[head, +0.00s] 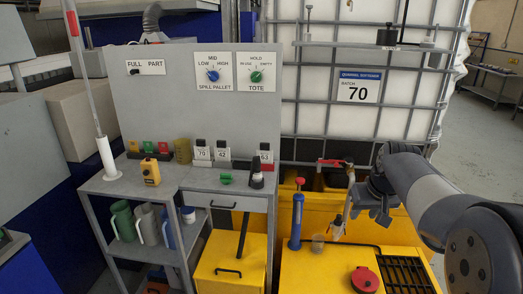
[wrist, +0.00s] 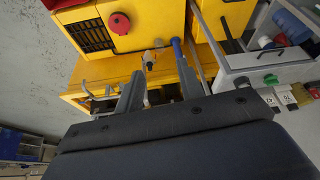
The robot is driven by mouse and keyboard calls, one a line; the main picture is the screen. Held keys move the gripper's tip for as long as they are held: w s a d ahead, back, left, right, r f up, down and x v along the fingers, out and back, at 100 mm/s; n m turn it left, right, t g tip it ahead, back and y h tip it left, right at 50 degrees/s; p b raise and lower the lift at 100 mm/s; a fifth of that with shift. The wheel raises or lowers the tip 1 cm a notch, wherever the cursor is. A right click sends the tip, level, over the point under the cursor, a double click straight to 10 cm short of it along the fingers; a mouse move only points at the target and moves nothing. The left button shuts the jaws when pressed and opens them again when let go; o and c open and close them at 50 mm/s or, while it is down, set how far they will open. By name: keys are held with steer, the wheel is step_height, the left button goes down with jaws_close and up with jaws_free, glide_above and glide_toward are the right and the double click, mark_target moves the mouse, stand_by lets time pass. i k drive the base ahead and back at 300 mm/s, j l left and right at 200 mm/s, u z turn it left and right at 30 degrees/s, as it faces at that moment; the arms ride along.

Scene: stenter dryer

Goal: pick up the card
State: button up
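Small white number cards stand in a row at the back of the grey bench: the card marked 70 (head: 202,153), the card marked 42 (head: 222,154) and a dark-topped one that seems to read 53 (head: 265,157). I cannot tell which is the task's card. White labels also show at the right of the wrist view (wrist: 285,97), unreadable there. My gripper (head: 372,212) hangs over the yellow unit, well right of the cards. In the wrist view its two fingers (wrist: 160,88) are apart, with nothing seen held between them.
A blue cylinder with a red top (head: 296,220), a clear cup (head: 318,243) and a red knob (head: 365,279) are on the yellow unit (head: 320,272). A tap with a red handle (head: 335,163) is near my gripper.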

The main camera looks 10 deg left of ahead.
mark_target(266, 155)
steer(key=i+j, duration=0.25)
steer(key=i+j+z, duration=0.1)
steer(key=i+j, duration=0.15)
steer(key=j, duration=0.2)
steer(key=i+j, duration=0.2)
steer(key=j, duration=0.2)
steer(key=i+j+z, duration=0.1)
steer(key=i+j, duration=0.4)
steer(key=j, duration=0.25)
steer(key=i+j+z, duration=0.1)
steer(key=j, duration=0.3)
steer(key=i, duration=0.1)
